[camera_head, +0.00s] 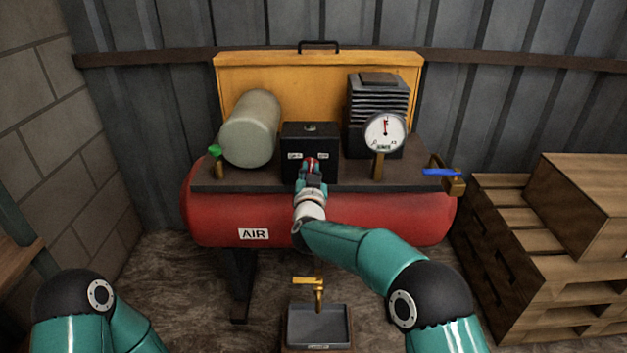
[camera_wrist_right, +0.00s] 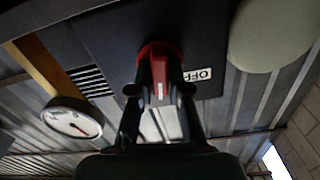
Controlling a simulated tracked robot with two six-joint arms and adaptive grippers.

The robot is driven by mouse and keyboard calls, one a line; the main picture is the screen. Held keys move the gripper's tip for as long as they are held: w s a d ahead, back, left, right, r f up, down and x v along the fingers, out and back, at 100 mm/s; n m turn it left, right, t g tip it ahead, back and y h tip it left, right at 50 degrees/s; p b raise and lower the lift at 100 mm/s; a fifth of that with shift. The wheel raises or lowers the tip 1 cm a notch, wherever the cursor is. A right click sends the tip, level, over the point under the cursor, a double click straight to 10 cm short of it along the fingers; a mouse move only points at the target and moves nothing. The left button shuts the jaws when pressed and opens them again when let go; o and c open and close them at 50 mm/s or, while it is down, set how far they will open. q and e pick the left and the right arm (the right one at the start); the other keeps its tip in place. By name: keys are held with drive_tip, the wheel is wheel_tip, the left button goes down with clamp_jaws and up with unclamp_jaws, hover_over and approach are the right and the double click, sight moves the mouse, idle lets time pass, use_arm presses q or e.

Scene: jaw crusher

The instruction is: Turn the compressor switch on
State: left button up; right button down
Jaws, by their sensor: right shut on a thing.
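The compressor's black switch box (camera_head: 309,138) stands on the deck of the red AIR tank (camera_head: 330,220). A red switch knob with a white line (camera_wrist_right: 158,72) is on its front face. My right gripper (camera_head: 311,170) is at the box front, with its two fingers on either side of the knob, shut on it. The OFF label (camera_wrist_right: 198,75) shows beside the knob in the wrist view, which is upside down. In the head view the gripper covers most of the knob. My left gripper is out of view; only part of that arm shows at the lower left.
A pressure gauge (camera_head: 384,132) stands right of the box and a grey cylinder (camera_head: 250,128) left of it. A blue-handled valve (camera_head: 440,172) is at the deck's right end. A yellow-handled drain valve (camera_head: 309,282) hangs above a tray (camera_head: 290,330). Pallets (camera_head: 500,240) stand at the right.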

drive_tip(key=m+b, duration=0.1)
drive_tip(key=m, duration=0.1)
drive_tip(key=m+b, duration=0.2)
drive_tip(key=m, duration=0.1)
drive_tip(key=shift+d+r+b, duration=0.1)
drive_tip(key=shift+d+b, duration=0.1)
drive_tip(key=shift+b, duration=0.1)
drive_tip(key=shift+r+m+b, duration=0.1)
drive_tip(key=shift+m+b, duration=0.35)
drive_tip(key=shift+m, duration=0.45)
drive_tip(key=shift+w+d, duration=0.1)
drive_tip(key=shift+d, duration=0.05)
drive_tip(key=c, duration=1.2)
unclamp_jaws()
drive_tip(key=shift+o, duration=0.4)
drive_tip(key=shift+f, duration=0.2)
drive_tip(key=shift+s+a, duration=0.2)
drive_tip(key=shift+s, duration=0.2)
drive_tip(key=s, duration=1.1)
drive_tip(key=shift+s, duration=0.15)
